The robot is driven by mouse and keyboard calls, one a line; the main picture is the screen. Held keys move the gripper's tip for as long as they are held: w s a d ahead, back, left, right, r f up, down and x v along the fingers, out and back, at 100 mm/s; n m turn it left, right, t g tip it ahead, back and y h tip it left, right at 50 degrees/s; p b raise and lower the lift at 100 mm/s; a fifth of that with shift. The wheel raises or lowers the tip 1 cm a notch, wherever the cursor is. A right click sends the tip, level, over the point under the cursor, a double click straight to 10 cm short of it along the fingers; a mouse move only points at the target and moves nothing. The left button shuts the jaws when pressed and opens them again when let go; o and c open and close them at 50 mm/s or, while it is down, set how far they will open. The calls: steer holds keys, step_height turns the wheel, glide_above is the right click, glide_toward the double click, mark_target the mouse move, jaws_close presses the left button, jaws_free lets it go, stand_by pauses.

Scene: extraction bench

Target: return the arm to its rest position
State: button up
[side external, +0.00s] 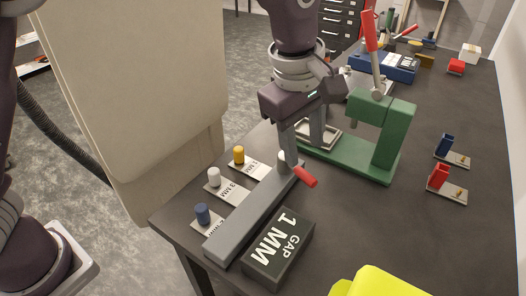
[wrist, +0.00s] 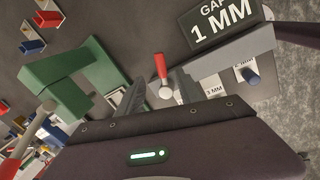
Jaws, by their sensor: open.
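My gripper (side external: 302,150) points down above the bench, near the far end of a grey bar (side external: 245,218). It is open. In the wrist view my gripper (wrist: 157,84) shows its two fingers apart, with a red handle (wrist: 160,68) and its pale round pivot appearing between them. The red handle (side external: 305,177) also shows in the side view, sticking out from the bar's far end. I see nothing held. Whether a finger touches the pivot or bar I cannot tell. A green press (side external: 395,135) with a red-gripped lever (side external: 369,32) stands just right of my gripper.
A dark "GAP 1 MM" block (side external: 278,248) lies beside the bar. Blue (side external: 202,214), white (side external: 214,177) and yellow (side external: 239,155) cylinders stand on labelled cards to its left. Small red (side external: 438,177) and blue (side external: 445,145) pieces sit right. A yellow object (side external: 380,283) is in front.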

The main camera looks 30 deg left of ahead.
steer(key=s+a+r+m+t+h, duration=0.1)
steer(key=s+a+r+m, duration=0.25)
steer(key=a, duration=0.35)
steer(key=s+a+r+m, duration=0.2)
steer(key=s+a+r, duration=0.3)
steer(key=a, duration=0.2)
steer(key=s+a+f+m+t+y, duration=0.1)
steer(key=s+a+m, duration=0.3)
steer(key=s, duration=0.4)
steer(key=s+a+f+m+t, duration=0.1)
steer(key=s+a+f+m, duration=0.2)
steer(key=s, duration=0.5)
steer(key=shift+s+a+m+t+y, duration=0.15)
steer(key=shift+a+m+t+y, duration=0.2)
steer(key=shift+a+m, duration=0.6)
